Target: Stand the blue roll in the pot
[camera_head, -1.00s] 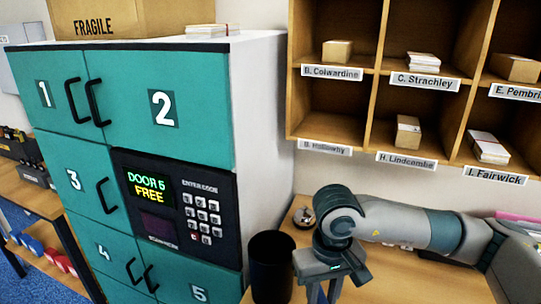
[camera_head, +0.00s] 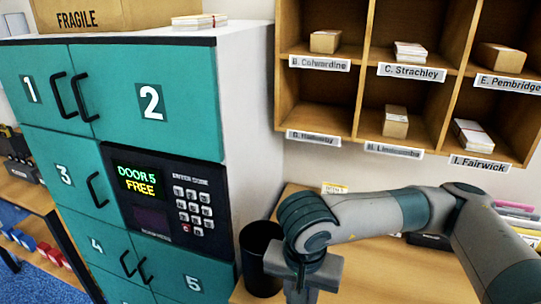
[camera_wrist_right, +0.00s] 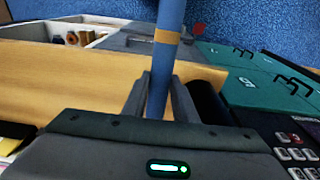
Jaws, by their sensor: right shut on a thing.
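The blue roll (camera_wrist_right: 169,55) is a slim blue cylinder with a tan band, in the right wrist view. My right gripper (camera_wrist_right: 160,98) is shut on it, and it extends past the fingertips. In the head view my right gripper (camera_head: 305,284) is at the bottom centre, and the roll is hidden there. The pot (camera_head: 261,262) is a dark round bin just left of this gripper, beside the lockers. In the right wrist view the dark pot (camera_wrist_right: 207,102) shows just right of the fingers, partly hidden. The roll appears beside the pot. My left gripper is in neither view.
Teal lockers (camera_head: 150,95) with a keypad panel (camera_head: 168,200) stand close left of the pot. Wooden pigeonholes (camera_head: 345,105) with small parcels hang above the wooden counter (camera_head: 352,280). A small labelled item (camera_head: 334,188) lies at the counter's back.

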